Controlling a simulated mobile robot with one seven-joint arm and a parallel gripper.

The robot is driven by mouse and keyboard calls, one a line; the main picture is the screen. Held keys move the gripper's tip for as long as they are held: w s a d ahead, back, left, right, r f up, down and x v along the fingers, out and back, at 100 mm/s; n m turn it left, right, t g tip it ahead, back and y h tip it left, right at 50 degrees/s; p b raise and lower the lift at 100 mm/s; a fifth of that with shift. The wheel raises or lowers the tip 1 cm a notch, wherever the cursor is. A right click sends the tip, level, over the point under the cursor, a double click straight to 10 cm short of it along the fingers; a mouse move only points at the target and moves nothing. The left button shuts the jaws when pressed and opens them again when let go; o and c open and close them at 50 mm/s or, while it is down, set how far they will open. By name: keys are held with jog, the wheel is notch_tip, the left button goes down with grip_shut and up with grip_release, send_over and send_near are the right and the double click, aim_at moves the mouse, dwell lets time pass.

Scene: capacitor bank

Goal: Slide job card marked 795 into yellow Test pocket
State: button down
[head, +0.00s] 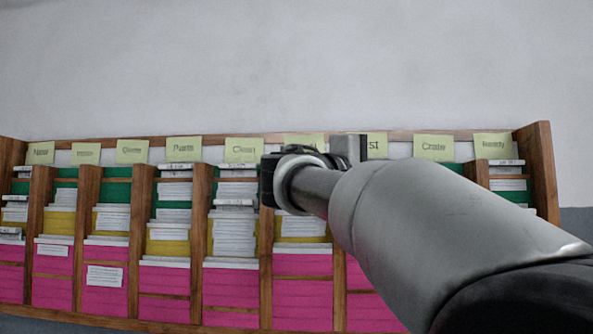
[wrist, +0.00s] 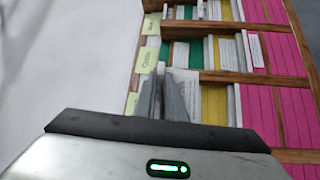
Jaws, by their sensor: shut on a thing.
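My gripper (wrist: 165,98) is shut, with its fingers in front of the top of the Test column. The thing between the fingers is thin and mostly hidden, and I cannot read the number 795 on it. In the head view my arm covers most of the Test column, and only the end of its label (head: 376,146) shows. In the wrist view the yellow Test pocket (wrist: 214,104) is right of the fingers, with white cards (wrist: 232,104) at its edge. The fingers appear apart from that yellow pocket.
The wooden rack (head: 546,170) has several columns of green, yellow and pink pockets, many holding white cards. Wooden dividers (wrist: 250,77) stand between columns. The Crate label (head: 433,147) and Ready label (head: 493,145) are to the right. The wall (head: 300,60) above is bare.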

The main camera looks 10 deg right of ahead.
jog(key=w+d+p, duration=0.3)
jog(key=w+p, duration=0.2)
jog(key=w, duration=0.5)
jog(key=shift+w+f+p, duration=0.15)
jog(key=shift+f+p, duration=0.15)
jog(key=shift+f, duration=0.05)
jog(key=shift+f+b, duration=0.1)
jog(key=shift+b, duration=0.35)
dwell(1.0)
jog(key=shift+f, duration=0.15)
jog(key=shift+f+b, duration=0.75)
jog(key=shift+b, duration=0.25)
jog(key=shift+f, duration=0.15)
jog(key=shift+w+d+n+y+p, duration=0.1)
jog(key=shift+w+n+y+p, duration=0.25)
jog(key=shift+p, duration=0.85)
jog(key=shift+s+f, duration=0.1)
jog(key=shift+f, duration=0.05)
dwell(0.3)
